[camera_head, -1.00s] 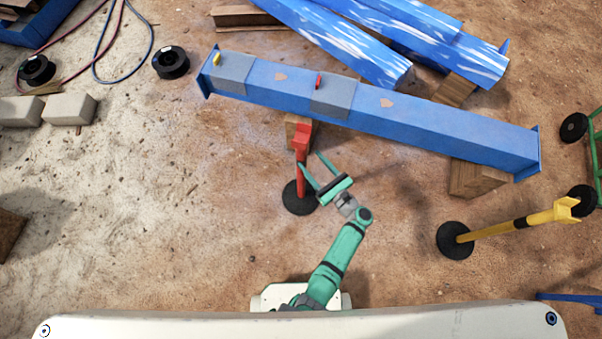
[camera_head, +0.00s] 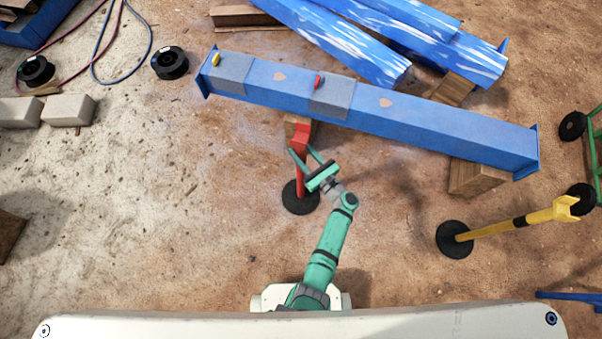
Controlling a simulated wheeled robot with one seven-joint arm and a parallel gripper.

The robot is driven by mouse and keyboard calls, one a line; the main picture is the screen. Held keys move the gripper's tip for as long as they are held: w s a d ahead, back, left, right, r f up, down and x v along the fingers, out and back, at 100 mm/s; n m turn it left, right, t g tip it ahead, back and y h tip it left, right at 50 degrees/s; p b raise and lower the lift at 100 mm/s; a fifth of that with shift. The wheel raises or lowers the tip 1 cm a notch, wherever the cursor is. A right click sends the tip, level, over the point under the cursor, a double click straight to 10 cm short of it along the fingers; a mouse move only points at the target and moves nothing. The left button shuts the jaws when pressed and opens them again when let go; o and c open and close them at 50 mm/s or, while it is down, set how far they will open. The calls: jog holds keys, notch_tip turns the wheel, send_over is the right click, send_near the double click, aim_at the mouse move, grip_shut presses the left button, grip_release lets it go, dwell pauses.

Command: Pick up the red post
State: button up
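The red post (camera_head: 301,140) stands upright on a round black base (camera_head: 299,198), just in front of the long blue beam. Its top has a small red head close to the beam's near side. My green gripper (camera_head: 301,154) is at the post, with its two fingers spread and pointing up-left. The fingers appear on either side of the post's upper part. The gripper's palm hides part of the lower post. I cannot tell whether the fingers touch the post.
The long blue beam (camera_head: 430,125) rests on wooden blocks (camera_head: 476,178) behind the post. A yellow post (camera_head: 510,224) on a black base stands to the right. Concrete blocks (camera_head: 69,110) and black spools (camera_head: 170,62) lie at left. The ground left of the post is clear.

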grip_shut()
jog(key=shift+w+a, duration=0.1)
dwell(0.9)
jog(key=shift+r, duration=0.15)
